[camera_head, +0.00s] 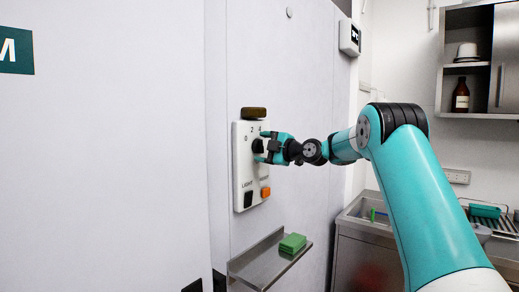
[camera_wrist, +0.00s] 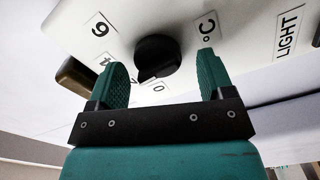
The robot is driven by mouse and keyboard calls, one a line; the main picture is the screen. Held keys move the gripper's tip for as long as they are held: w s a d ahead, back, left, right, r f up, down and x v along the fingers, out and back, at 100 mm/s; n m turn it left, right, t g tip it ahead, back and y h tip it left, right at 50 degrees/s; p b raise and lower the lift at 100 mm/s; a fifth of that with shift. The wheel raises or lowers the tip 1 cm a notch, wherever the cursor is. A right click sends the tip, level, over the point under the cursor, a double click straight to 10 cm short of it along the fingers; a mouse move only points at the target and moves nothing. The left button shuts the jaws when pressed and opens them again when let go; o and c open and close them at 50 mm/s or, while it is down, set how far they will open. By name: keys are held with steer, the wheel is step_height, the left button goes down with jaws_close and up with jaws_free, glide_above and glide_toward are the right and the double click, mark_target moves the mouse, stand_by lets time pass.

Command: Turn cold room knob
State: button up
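A white control panel (camera_head: 245,190) is fixed to the pale wall. Its black round knob (camera_head: 257,146) sits in the upper part. In the wrist view the knob (camera_wrist: 157,57) shows between my two teal fingers, with a visible gap on each side. My gripper (camera_head: 266,147) is at the panel, fingers open around or just in front of the knob. In the wrist view my gripper (camera_wrist: 165,80) is open and appears empty. The exact depth of the fingertips relative to the knob is hard to tell.
An orange button (camera_head: 265,192) and a black switch (camera_head: 248,199) sit low on the panel. A brown lamp (camera_head: 254,113) tops it. Below, a metal shelf (camera_head: 262,268) holds a green block (camera_head: 292,243). A sink counter (camera_head: 365,225) stands at right.

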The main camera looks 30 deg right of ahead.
steer(key=shift+s+d, duration=0.1)
steer(key=b+v, duration=0.9)
steer(key=v, duration=0.8)
steer(key=shift+r, duration=0.1)
